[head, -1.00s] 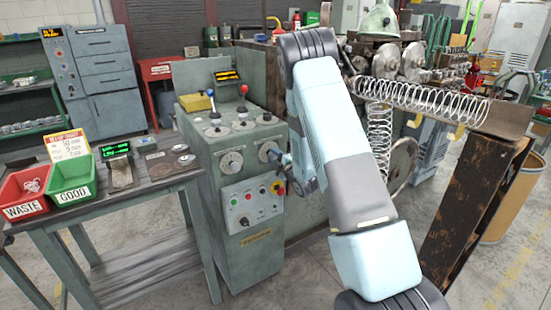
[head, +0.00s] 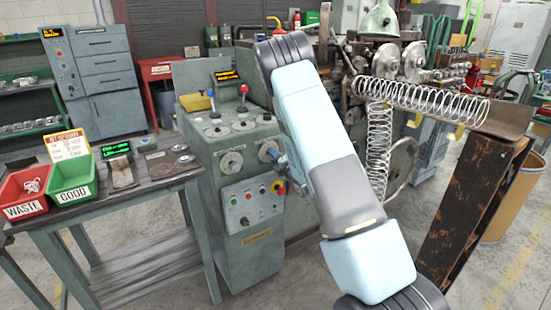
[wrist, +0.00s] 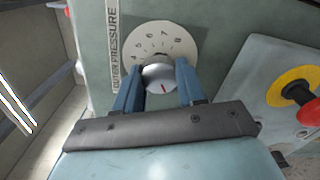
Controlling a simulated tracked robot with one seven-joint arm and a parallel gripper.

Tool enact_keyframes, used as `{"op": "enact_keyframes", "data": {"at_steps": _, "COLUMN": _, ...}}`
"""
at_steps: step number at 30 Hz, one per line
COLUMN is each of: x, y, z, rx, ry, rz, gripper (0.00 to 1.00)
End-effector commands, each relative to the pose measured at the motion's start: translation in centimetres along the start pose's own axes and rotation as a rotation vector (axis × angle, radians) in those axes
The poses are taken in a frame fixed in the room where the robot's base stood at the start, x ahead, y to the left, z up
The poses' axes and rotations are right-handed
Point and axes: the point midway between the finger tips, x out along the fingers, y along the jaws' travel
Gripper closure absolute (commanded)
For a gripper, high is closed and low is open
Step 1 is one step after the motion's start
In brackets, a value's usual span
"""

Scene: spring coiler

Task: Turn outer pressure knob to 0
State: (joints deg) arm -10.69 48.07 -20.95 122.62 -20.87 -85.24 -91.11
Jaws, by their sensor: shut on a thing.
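The outer pressure knob (wrist: 160,77) is a round grey knob with a short red line, in the centre of a white numbered dial (wrist: 165,37) in the wrist view. The label "OUTER PRESSURE" runs along the dial's left side. My gripper (wrist: 160,82) has its two blue fingers on either side of the knob, shut on it. The red line points down in the wrist view, toward my gripper's body. The dial's lower part is hidden by the knob and fingers.
A red emergency button on a yellow ring (wrist: 292,90) is close by on the right in the wrist view. Green and red bins stand on the table at left.

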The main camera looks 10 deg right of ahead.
Motion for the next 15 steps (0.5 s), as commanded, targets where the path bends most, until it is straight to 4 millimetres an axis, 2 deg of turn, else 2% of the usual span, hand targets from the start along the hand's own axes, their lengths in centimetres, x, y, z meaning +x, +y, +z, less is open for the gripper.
{"op": "enact_keyframes", "data": {"at_steps": 1, "x": -0.29, "y": -0.61, "z": -0.29, "rx": 0.001, "ry": 0.005, "rz": -0.015, "gripper": 0.91}}
{"op": "enact_keyframes", "data": {"at_steps": 10, "x": -0.3, "y": -0.65, "z": -0.33, "rx": 0.001, "ry": 0.005, "rz": -0.016, "gripper": 0.91}}
{"op": "enact_keyframes", "data": {"at_steps": 11, "x": -0.3, "y": -0.65, "z": -0.33, "rx": 0.001, "ry": 0.005, "rz": -0.017, "gripper": 0.59}}
{"op": "enact_keyframes", "data": {"at_steps": 15, "x": -0.25, "y": -0.54, "z": -0.29, "rx": 0.0, "ry": 0.005, "rz": -0.013, "gripper": 0.46}}
